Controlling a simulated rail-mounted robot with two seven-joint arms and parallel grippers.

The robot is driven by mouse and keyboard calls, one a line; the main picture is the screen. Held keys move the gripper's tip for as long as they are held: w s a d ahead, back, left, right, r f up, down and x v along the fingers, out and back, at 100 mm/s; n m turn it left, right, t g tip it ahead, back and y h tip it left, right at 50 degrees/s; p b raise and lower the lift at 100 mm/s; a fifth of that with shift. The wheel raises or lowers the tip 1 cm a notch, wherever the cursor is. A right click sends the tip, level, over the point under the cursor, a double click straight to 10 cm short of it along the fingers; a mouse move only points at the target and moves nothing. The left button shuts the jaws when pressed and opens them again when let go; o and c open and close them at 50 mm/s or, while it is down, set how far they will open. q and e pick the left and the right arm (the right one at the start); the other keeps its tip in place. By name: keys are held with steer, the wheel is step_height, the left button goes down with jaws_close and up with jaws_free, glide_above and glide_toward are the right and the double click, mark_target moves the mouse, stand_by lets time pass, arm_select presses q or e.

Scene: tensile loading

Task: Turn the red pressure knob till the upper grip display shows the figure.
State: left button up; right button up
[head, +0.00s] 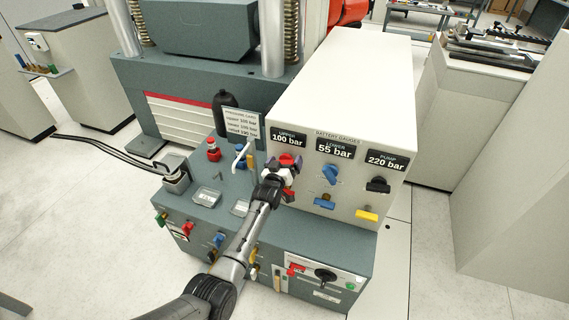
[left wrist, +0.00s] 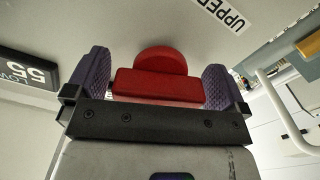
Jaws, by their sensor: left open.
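The red pressure knob (head: 287,159) is on the front of the white gauge box, under the upper grip display (head: 286,139), which reads "100 bar". My left gripper (head: 285,168) is at the knob and partly covers it. In the left wrist view the red knob (left wrist: 158,78) sits between the two purple finger pads of my left gripper (left wrist: 154,84). The fingers are open, one on each side of the knob's bar, with any contact hard to tell. The pressure card (head: 241,124) stands left of the box, its small print hard to read. My right gripper is not in view.
Right of the red knob are a blue knob (head: 330,174) under "55 bar" and a black knob (head: 378,185) under "220 bar". Blue and yellow handles (head: 367,214) are below them. The grey console (head: 222,170) holds several coloured valves. Open floor lies to the left.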

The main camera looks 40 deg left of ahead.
arm_select(q)
steer(key=shift+s, duration=0.1)
steer(key=shift+s+d, duration=0.15)
steer(key=shift+s, duration=0.1)
steer(key=p+v, duration=0.4)
steer(key=v, duration=0.9)
